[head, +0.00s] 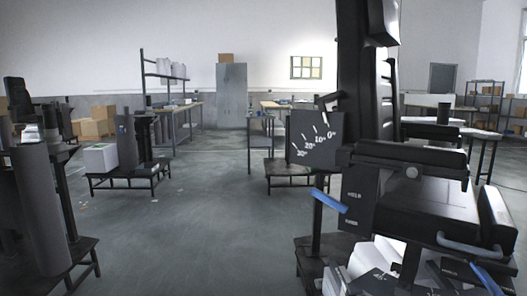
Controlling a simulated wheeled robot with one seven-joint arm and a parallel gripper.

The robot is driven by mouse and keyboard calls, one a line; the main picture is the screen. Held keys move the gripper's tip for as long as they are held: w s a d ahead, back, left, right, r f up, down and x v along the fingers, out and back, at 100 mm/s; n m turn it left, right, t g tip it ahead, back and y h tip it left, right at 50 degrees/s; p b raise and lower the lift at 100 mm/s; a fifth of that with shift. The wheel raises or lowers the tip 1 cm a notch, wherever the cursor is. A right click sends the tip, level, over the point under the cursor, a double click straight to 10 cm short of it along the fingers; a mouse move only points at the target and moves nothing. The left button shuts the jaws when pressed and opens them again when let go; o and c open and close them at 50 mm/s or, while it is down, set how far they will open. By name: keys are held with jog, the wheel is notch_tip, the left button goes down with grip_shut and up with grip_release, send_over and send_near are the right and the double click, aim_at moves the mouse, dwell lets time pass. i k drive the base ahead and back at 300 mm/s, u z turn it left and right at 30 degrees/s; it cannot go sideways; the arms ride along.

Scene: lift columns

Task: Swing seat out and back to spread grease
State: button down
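A black seat (430,210) with a tall dark backrest (366,75) and a padded armrest (410,158) stands close by at the right. A dark plate (318,140) marked 0, 10, 20 and 30 degrees is beside the backrest, with a small lever-like part at its top. A blue strip (329,201) sticks out at the seat's left side, and a grey curved handle (468,246) is at its front. The seat's column is mostly hidden. No grease can be made out. My gripper cannot be made out in the head view.
A low stand (130,180) with a white box (100,157) is at the left, and another with a dark column (38,210) is nearer. The grey floor (200,235) between them and the seat is clear. A cabinet (231,97) and benches stand at the back.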

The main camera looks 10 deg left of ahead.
aim_at(434, 214)
jog(key=u, duration=1.15)
jog(key=i, duration=0.95)
jog(key=z, duration=1.5)
